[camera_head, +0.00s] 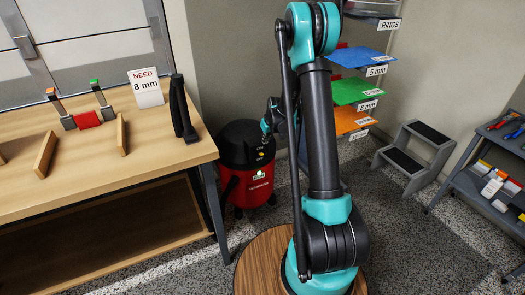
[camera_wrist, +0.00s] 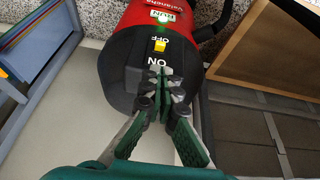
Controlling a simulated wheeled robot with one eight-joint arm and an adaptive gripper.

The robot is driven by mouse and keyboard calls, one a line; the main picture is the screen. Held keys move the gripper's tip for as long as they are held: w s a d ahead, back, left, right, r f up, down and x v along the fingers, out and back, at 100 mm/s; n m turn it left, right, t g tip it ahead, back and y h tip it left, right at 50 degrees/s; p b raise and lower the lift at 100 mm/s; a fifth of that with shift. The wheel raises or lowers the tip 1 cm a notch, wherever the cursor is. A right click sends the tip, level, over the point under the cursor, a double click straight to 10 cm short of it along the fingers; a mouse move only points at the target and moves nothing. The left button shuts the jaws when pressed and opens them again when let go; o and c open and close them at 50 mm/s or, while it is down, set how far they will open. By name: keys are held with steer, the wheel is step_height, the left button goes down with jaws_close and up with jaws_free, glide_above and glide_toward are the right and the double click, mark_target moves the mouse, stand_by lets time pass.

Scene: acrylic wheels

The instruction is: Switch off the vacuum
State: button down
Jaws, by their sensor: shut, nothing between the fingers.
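The vacuum (camera_head: 250,190) is a red canister with a black top, standing on the floor right of the workbench. In the wrist view the vacuum's black top (camera_wrist: 125,65) fills the upper middle. A small yellow switch (camera_wrist: 160,45) sits on it between the printed words OFF and ON, which appear upside down; it lies close to OFF. My gripper (camera_wrist: 162,76) is shut and empty. Its fingertips are over the ON lettering, just below the switch in the picture; I cannot tell whether they touch the vacuum. In the head view my arm hides much of the gripper.
A wooden workbench (camera_head: 100,160) with a "NEED 8 mm" sign (camera_head: 146,88) stands left of the vacuum. Coloured sheet shelves (camera_head: 357,90) are behind my arm. A grey step stool (camera_head: 413,153) and a tool shelf (camera_head: 480,185) stand at right. Open floor lies between.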

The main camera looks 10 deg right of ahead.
glide_toward(261, 153)
steer(key=x, duration=0.5)
steer(key=shift+s+a+f, duration=0.15)
steer(key=shift+f, duration=0.15)
